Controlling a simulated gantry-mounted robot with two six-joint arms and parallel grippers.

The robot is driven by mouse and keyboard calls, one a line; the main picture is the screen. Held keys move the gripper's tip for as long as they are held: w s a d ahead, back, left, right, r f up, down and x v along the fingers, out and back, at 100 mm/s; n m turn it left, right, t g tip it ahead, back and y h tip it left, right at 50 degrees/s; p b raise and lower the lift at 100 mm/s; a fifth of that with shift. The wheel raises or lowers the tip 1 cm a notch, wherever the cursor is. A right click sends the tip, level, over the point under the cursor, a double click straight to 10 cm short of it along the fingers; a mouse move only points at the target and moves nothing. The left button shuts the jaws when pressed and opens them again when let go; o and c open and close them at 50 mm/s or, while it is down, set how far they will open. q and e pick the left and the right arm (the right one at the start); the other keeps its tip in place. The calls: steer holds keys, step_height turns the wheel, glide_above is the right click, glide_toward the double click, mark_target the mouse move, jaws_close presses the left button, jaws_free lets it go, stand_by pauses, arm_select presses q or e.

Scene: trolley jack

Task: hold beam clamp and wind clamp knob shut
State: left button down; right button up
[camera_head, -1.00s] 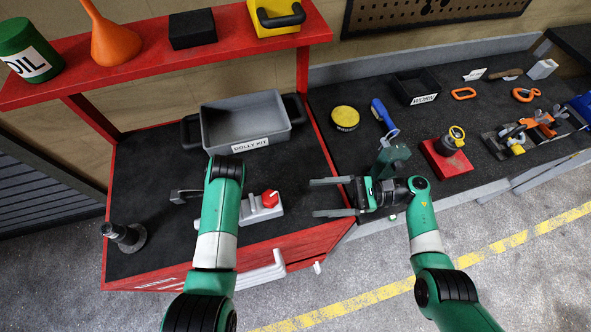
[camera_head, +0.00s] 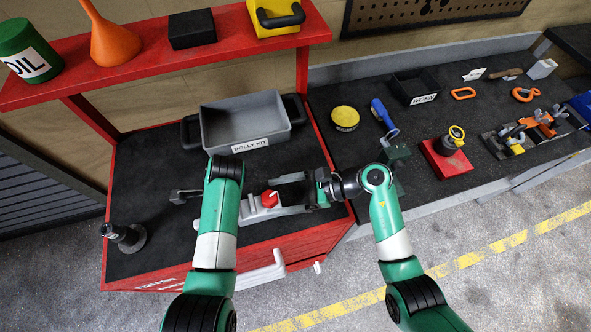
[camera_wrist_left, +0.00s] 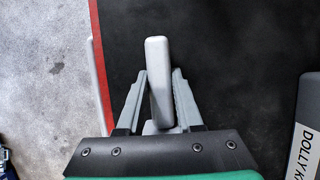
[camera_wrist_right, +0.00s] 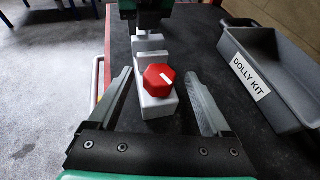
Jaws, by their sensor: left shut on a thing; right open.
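The beam clamp (camera_head: 252,212) is a pale grey block with a red knob (camera_head: 270,198) on top, lying on the black top of the red cart. In the left wrist view my left gripper (camera_wrist_left: 160,95) is shut on an upright pale bar of the clamp (camera_wrist_left: 158,62). In the head view my left arm hides that grip. My right gripper (camera_head: 278,195) is open, its fingers one on each side of the knob. In the right wrist view the red knob (camera_wrist_right: 158,80) stands between the open fingers (camera_wrist_right: 158,92), with a gap on both sides.
A grey DOLLY KIT tray (camera_head: 246,125) stands behind the clamp on the cart. A dark cylinder with a round base (camera_head: 125,237) is at the cart's front left. The bench at right holds a red block (camera_head: 446,157) and several tools.

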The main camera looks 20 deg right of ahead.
steer(key=shift+w+a+f, duration=0.2)
steer(key=shift+w+a, duration=0.05)
steer(key=shift+a, duration=0.25)
steer(key=shift+w+n+g+y, duration=0.2)
steer(key=shift+n+g+y, duration=0.1)
steer(key=shift+n+g, duration=0.85)
steer(key=shift+r+n+g, duration=0.1)
steer(key=shift+n+g, duration=0.35)
steer(key=shift+g, duration=0.2)
steer(key=v, duration=1.2)
steer(key=shift+s+d, duration=0.1)
